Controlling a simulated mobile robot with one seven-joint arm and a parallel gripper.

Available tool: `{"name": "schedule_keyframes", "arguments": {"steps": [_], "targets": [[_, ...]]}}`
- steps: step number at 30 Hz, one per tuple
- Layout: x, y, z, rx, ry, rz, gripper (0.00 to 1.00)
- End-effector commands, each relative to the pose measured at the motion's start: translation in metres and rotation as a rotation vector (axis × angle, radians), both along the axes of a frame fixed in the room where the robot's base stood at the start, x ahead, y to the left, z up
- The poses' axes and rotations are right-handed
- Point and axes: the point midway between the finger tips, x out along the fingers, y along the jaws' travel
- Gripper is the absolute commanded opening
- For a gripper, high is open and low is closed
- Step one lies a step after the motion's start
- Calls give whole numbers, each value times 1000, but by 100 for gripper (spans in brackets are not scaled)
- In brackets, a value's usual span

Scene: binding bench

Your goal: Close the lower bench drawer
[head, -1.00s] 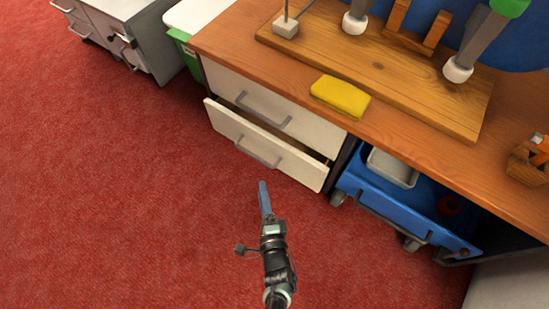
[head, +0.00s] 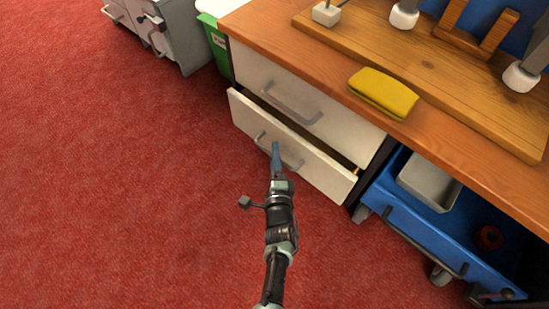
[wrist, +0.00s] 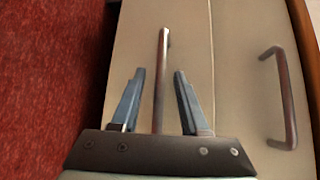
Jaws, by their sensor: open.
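The lower bench drawer (head: 317,169) is white with a grey bar handle (head: 279,151). It stands partly pulled out, with a dark gap along its top edge. The upper drawer (head: 308,105) above it looks shut. My gripper (head: 276,148) is in front of the lower drawer, over its handle in the head view. In the wrist view my gripper (wrist: 157,90) is open, and the lower handle (wrist: 160,75) shows between its two fingers. I cannot tell whether the fingers touch the drawer front. The upper handle (wrist: 281,95) is to the right there.
The wooden bench top (head: 262,30) bears a yellow folded cloth or pad (head: 384,92). A blue wheeled cart (head: 420,233) holding a grey tray stands under the bench at right. A green bin (head: 216,42) and grey cabinet (head: 180,35) are at the back left. Red carpet is clear at left.

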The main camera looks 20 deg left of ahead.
Motion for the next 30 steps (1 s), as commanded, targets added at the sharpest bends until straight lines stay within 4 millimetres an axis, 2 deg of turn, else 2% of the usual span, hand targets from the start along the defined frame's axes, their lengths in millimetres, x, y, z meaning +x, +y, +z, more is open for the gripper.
{"name": "schedule_keyframes", "arguments": {"steps": [8,15,30], "targets": [[1,1,0,0,0,0,43],[0,0,0,0,0,0,0],[0,0,0,0,0,0,0]]}}
